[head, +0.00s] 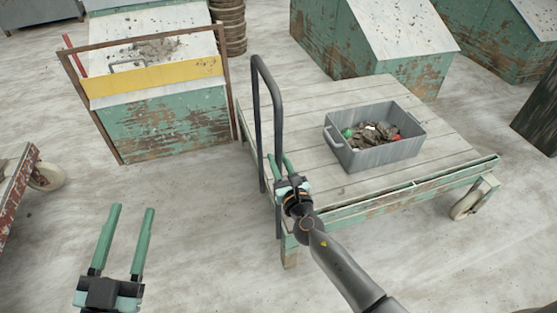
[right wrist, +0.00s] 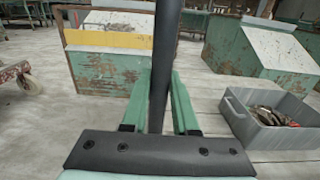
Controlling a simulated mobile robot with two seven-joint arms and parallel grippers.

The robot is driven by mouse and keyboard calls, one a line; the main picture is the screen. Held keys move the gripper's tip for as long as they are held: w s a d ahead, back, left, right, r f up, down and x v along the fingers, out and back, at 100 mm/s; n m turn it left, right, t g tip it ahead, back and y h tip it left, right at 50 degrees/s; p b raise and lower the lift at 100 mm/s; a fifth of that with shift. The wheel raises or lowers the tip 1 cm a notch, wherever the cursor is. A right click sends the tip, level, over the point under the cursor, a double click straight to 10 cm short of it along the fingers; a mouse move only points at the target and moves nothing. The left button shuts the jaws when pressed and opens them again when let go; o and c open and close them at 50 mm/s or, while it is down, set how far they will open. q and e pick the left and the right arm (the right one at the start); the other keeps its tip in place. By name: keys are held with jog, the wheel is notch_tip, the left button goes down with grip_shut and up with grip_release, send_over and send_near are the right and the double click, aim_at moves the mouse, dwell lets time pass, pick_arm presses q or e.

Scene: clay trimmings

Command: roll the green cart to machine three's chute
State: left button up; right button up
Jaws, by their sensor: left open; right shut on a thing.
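The green cart (head: 310,112) has a pale plank deck, worn green side rails, a caster at its right end and a dark upright handle (head: 255,115) at its left end. My right gripper (head: 280,162) is shut on the handle's near post. In the right wrist view the dark post (right wrist: 165,70) stands between the two green fingers (right wrist: 160,100). My left gripper (head: 124,212) is open and empty above the floor, left of the cart. I see no number on any machine, so I cannot tell which is machine three; no chute is clearly identifiable.
A grey bin (head: 376,155) of clay scraps sits on the deck. A green machine (head: 155,105) with a yellow-barred frame stands behind left, and another (head: 385,45) behind the cart. A red cart (head: 15,190) is at the left edge. Floor (head: 190,220) in front is clear.

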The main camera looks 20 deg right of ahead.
grip_shut()
